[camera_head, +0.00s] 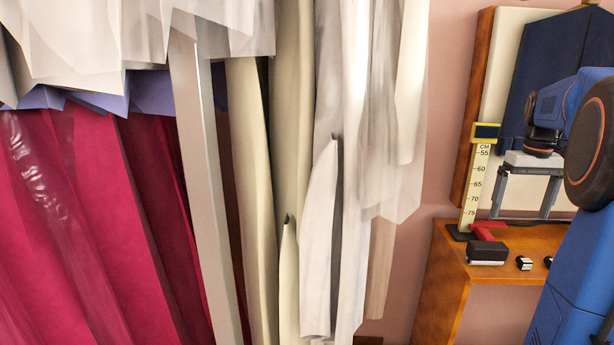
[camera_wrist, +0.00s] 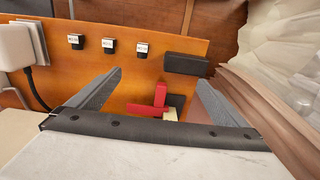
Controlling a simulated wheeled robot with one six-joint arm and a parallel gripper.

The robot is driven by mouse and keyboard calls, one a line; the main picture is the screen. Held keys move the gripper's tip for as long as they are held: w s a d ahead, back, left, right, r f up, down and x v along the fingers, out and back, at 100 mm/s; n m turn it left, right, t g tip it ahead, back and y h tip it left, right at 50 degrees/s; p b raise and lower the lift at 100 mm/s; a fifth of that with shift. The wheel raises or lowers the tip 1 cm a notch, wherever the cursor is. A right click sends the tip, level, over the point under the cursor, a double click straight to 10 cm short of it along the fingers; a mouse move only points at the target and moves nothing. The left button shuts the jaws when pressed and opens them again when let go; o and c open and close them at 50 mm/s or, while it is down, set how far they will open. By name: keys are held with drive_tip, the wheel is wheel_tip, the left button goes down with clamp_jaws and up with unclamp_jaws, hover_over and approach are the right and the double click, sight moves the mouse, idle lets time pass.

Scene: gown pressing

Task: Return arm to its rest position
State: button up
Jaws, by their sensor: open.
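My gripper (camera_head: 524,193) shows at the right of the head view, at the end of my blue arm, with its two grey fingers pointing down over a wooden shelf (camera_head: 451,264). In the wrist view my gripper (camera_wrist: 160,82) has its fingers spread wide apart, with nothing between the tips. The shelf's orange-brown top (camera_wrist: 222,50) lies beyond the fingers. A red object (camera_wrist: 150,105) on it shows between the fingers in the wrist view.
Hanging garments in clear covers (camera_head: 345,150) and crimson cloth (camera_head: 95,220) fill the left and middle. A measuring scale (camera_head: 476,185), a black block (camera_head: 487,252) and small labelled blocks (camera_wrist: 109,45) stand on the shelf. A navy garment (camera_head: 550,60) hangs against a padded board (camera_head: 500,50).

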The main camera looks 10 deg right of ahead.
drive_tip(key=s+a+t, duration=0.1)
drive_tip(key=s+a, duration=0.2)
drive_tip(key=a, duration=1.1)
drive_tip(key=s+a+f+n+t, duration=0.1)
drive_tip(key=s+a+f, duration=0.6)
drive_tip(key=s+a, duration=0.2)
drive_tip(key=s+a+f+n+t, duration=0.1)
drive_tip(key=s+a+f+t, duration=0.1)
drive_tip(key=s+a+f, duration=0.5)
drive_tip(key=s+a, duration=0.2)
drive_tip(key=a, duration=0.4)
drive_tip(key=shift+s+a+n+t, duration=0.15)
drive_tip(key=shift+s+n+t, duration=0.05)
drive_tip(key=shift+n+t, duration=0.1)
